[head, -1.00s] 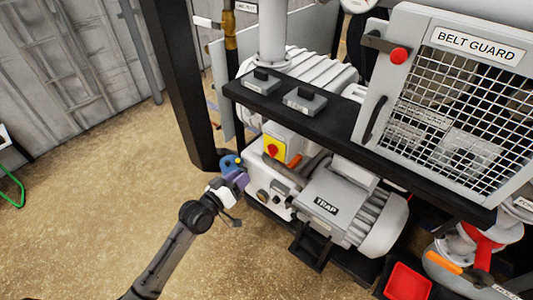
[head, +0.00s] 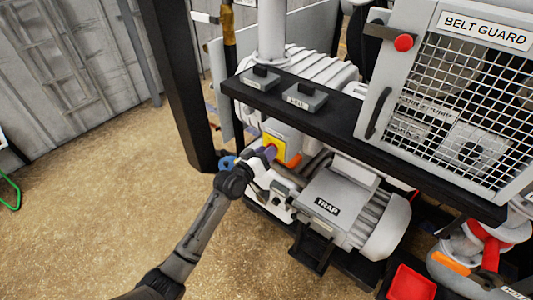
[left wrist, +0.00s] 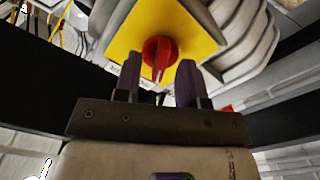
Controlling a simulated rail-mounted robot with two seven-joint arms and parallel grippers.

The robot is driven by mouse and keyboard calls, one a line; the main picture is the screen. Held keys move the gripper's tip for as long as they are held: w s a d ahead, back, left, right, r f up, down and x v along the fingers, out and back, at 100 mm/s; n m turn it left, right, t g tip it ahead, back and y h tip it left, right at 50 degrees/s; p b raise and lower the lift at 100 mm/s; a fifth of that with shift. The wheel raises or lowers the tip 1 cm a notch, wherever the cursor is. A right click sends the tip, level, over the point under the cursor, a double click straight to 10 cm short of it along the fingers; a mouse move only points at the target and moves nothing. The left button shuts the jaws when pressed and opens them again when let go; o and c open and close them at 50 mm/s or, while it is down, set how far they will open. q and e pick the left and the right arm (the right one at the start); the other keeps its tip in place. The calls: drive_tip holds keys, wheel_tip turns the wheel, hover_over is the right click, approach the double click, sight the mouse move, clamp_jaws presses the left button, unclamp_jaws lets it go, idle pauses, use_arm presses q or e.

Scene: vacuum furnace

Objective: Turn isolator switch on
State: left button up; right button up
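The isolator switch (head: 276,146) has a yellow face on a grey box above the trap pump. My left gripper (head: 267,153) is close in front of it and hides part of its red knob in the head view. In the left wrist view the red knob (left wrist: 159,52) sits at the centre of the yellow plate (left wrist: 195,32), its handle bar pointing roughly down the picture. The left gripper (left wrist: 158,82) is open, with one finger to each side of the knob's lower end. I cannot tell if the fingers touch it. My right gripper is out of view.
A black shelf (head: 340,127) with two small grey switch boxes (head: 304,97) runs above. The grey trap pump (head: 352,210) stands to the right. A black post (head: 180,90) rises at the left. The belt guard (head: 455,100) is upper right. Floor at left is clear.

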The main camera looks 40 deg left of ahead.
use_arm(q)
drive_tip(key=shift+w, duration=0.15)
drive_tip(key=shift+c, duration=0.3)
clamp_jaws()
